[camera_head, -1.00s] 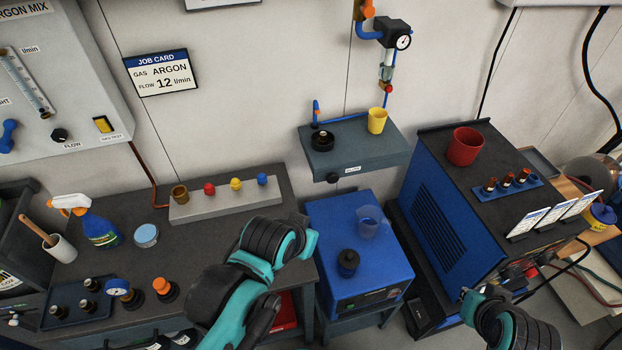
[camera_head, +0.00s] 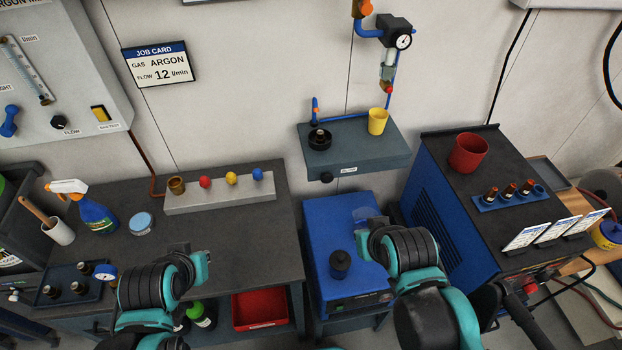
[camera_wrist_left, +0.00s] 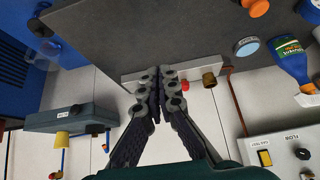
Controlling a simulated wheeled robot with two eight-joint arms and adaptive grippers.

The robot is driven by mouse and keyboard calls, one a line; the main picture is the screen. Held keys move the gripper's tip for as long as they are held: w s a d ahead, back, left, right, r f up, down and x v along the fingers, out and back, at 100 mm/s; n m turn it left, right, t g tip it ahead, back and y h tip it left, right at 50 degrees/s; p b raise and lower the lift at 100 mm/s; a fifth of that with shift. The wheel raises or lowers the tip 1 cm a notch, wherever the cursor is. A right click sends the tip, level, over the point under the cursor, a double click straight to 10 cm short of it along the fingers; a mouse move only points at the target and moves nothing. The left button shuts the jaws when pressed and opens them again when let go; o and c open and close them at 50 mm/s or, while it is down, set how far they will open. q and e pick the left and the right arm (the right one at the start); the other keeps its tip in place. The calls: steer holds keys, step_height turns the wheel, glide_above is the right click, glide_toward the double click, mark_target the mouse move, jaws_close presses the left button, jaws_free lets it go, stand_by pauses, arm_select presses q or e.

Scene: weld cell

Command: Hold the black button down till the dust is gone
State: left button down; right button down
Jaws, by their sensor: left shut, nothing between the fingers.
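A grey shelf (camera_head: 382,158) is on the wall in the head view. A round black button (camera_head: 326,177) sits on its front face, left of a small label. A black dish (camera_head: 320,140) with a dark part in it stands on the shelf under a blue nozzle (camera_head: 315,108). Any dust is too small to make out. My left gripper (camera_head: 180,249) is over the bench, well left of the button; its fingers (camera_wrist_left: 160,77) are shut and empty in the left wrist view. My right gripper (camera_head: 372,226) is before the blue box; its fingers are unclear.
A yellow cup (camera_head: 377,121) stands on the shelf's right. A grey block (camera_head: 220,195) with coloured balls lies at the bench's back. A blue box (camera_head: 325,215) with a black knob and a clear cup stands below the shelf. A blue machine (camera_head: 440,205) stands at right.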

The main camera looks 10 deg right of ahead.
mark_target(327, 177)
arm_select(q)
steer(key=shift+w, duration=0.1)
steer(key=w+d+f+m+t+h, duration=0.1)
steer(key=w+d+m+h, duration=0.15)
steer(key=w+d, duration=0.85)
steer(key=d+f+m+h, duration=0.1)
steer(key=d+f, duration=0.2)
steer(key=d, duration=0.8)
steer(key=d+f+m+t+h, duration=0.1)
steer(key=d+f+m, duration=0.1)
steer(key=d, duration=0.8)
steer(key=shift+s+d+f+h+b, duration=0.15)
steer(key=shift+d+f+h+b, duration=0.2)
steer(key=shift+f, duration=0.5)
steer(key=w, duration=0.9)
steer(key=shift+a, duration=0.2)
steer(key=shift+w, duration=0.1)
